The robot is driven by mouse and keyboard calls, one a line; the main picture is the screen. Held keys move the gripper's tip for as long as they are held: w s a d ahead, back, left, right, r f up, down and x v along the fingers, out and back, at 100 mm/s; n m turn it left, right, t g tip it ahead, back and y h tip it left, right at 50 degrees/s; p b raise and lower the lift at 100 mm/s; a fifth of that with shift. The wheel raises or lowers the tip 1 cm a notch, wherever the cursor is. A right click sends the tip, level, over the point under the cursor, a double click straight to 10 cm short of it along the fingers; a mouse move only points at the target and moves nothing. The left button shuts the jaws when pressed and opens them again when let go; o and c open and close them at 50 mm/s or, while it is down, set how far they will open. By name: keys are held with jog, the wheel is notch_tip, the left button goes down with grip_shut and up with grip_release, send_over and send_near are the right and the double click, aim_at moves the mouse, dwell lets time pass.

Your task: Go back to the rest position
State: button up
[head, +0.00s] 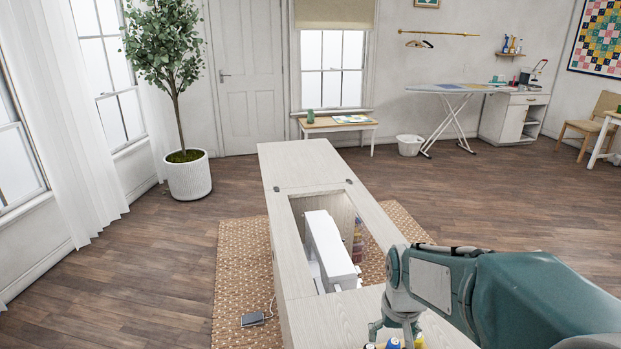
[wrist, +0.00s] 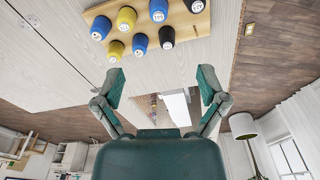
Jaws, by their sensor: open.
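My arm (head: 520,290) reaches in from the right in the head view. My gripper (wrist: 161,82) is open and empty, its two fingers spread wide in the wrist view. In the head view its lower part is cut off near the bottom edge, beside several thread spools (head: 393,343). In the wrist view, blue, yellow and black spools (wrist: 140,43) stand on a wooden board (wrist: 183,20) beyond the fingertips. The pale cabinet (head: 300,165) lies beneath, with a white sewing machine (head: 327,248) in its open well.
The cabinet stands on a patterned rug (head: 237,270), with a pedal (head: 252,319) on it. A potted tree (head: 188,176), a small table (head: 338,125), a basket (head: 409,145) and an ironing board (head: 452,88) stand further back. Wooden floor is clear at left and right.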

jog(key=s+a+r+t, duration=0.1)
jog(key=s+r+t, duration=0.3)
jog(key=s+r, duration=0.6)
jog(key=shift+s+r, duration=0.3)
jog(key=shift+s, duration=1.9)
